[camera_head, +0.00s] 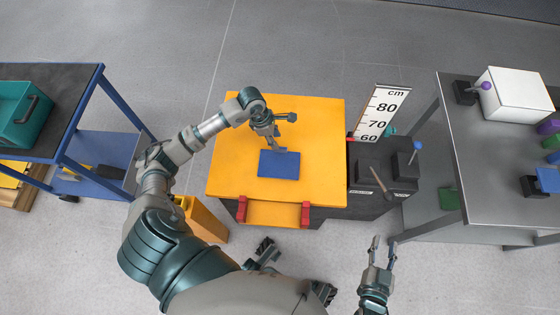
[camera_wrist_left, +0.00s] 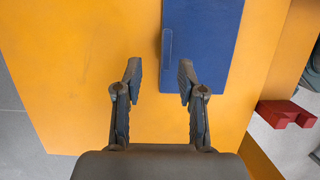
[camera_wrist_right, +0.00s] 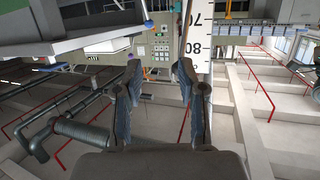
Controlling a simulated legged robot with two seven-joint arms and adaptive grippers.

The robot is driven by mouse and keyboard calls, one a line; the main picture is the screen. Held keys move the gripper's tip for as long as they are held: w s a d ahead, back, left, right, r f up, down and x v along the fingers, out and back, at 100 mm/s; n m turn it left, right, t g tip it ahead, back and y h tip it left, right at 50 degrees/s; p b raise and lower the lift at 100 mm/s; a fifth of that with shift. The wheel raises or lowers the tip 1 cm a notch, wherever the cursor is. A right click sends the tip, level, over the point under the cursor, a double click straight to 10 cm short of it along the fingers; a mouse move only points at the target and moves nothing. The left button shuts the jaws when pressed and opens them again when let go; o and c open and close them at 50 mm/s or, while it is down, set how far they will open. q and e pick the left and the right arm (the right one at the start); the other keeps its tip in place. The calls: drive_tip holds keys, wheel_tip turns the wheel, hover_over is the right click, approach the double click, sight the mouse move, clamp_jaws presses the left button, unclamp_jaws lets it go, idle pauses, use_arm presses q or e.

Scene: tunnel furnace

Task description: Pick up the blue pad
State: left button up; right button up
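The blue pad (camera_head: 279,166) lies flat on the orange table top (camera_head: 318,130) in the head view. It is a flat rectangle with a thin raised strip near one edge, seen in the left wrist view (camera_wrist_left: 210,45). My left gripper (camera_head: 280,149) is over the pad's far edge in the head view. In the left wrist view my left gripper (camera_wrist_left: 160,80) is open and empty, its right finger over the pad's edge and its left finger over orange surface. My right gripper (camera_head: 384,245) is open and empty, low at the right, away from the pad.
A measuring board (camera_head: 380,113) and a dark box (camera_head: 385,170) stand right of the orange table. A grey table (camera_head: 480,180) with a white box (camera_head: 515,95) is at far right. A blue cart (camera_head: 85,110) with a teal bin (camera_head: 20,115) is at left. Red blocks (camera_head: 305,215) sit at the near edge.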

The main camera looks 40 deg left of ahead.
sight(279, 162)
use_arm(q)
drive_tip(key=x, duration=0.1)
drive_tip(key=b+x, duration=0.1)
drive_tip(key=x, duration=0.2)
drive_tip(key=shift+s+d+f, duration=0.25)
drive_tip(key=shift+d+f, duration=0.1)
drive_tip(key=shift+d, duration=0.15)
drive_tip(key=shift+w+d+f, duration=0.1)
drive_tip(key=shift+d+f, duration=0.05)
drive_tip(key=shift+f, duration=0.1)
drive_tip(key=shift+r, duration=0.1)
drive_tip(key=shift+c, duration=0.4)
drive_tip(key=shift+a, duration=0.3)
clamp_jaws()
use_arm(e)
drive_tip(key=r+t, duration=0.2)
drive_tip(key=w+r+y, duration=0.1)
drive_tip(key=shift+a+r+t, duration=0.25)
drive_tip(key=shift+a+t, duration=0.05)
drive_tip(key=shift+t, duration=0.1)
